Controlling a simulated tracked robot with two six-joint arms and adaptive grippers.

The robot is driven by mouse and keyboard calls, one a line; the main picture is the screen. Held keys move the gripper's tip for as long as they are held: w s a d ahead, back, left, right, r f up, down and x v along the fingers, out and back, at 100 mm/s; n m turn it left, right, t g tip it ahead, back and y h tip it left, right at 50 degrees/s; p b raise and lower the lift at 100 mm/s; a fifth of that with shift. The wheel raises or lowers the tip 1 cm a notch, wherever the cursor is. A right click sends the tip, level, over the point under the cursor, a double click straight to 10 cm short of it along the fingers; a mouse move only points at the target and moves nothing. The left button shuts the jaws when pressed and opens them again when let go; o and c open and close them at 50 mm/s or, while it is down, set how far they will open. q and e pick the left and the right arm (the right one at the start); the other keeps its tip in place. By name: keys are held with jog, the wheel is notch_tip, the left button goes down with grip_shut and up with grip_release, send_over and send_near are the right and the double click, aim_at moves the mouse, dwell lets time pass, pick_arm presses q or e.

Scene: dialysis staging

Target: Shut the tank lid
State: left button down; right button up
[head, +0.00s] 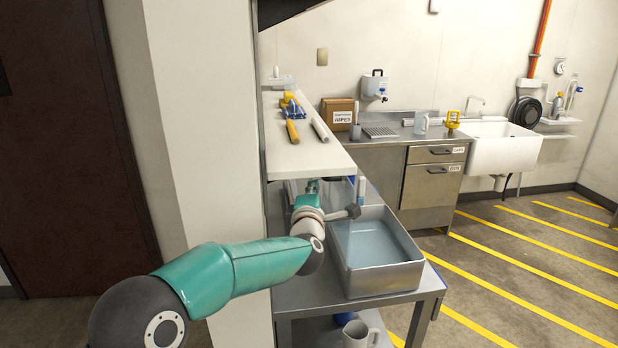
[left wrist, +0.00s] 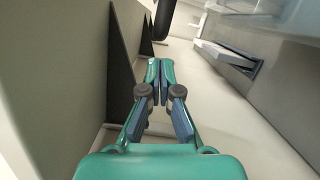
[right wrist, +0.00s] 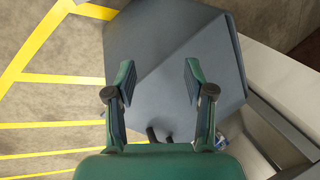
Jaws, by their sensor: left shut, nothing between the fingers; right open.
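The tank is a grey open-topped basin (head: 408,275) with bluish liquid, standing on a metal cart in the head view. Its top is uncovered, and I cannot make out a lid with certainty in any view. My left gripper (head: 313,186) is beyond the tank's left side, under the white shelf, with its fingertips partly hidden there. In the left wrist view the left gripper (left wrist: 159,66) is shut and empty, close to pale surfaces. My right gripper shows only in the right wrist view (right wrist: 158,73), open and empty over a flat grey surface, away from the tank.
The white shelf (head: 300,160) with yellow and white rolls overhangs the cart (head: 310,292). A white wall column (head: 200,120) stands to the left. A grey jug (head: 357,335) sits on the cart's lower level. Striped floor (head: 530,265) lies clear to the right.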

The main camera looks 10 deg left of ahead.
pick_arm(q)
jog(key=shift+w+a+p, duration=0.15)
jog(key=shift+w+p, duration=0.1)
jog(key=shift+w, duration=0.6)
jog(key=shift+w+a+p, duration=0.1)
jog(key=shift+w+p, duration=0.15)
jog(key=shift+w, duration=0.6)
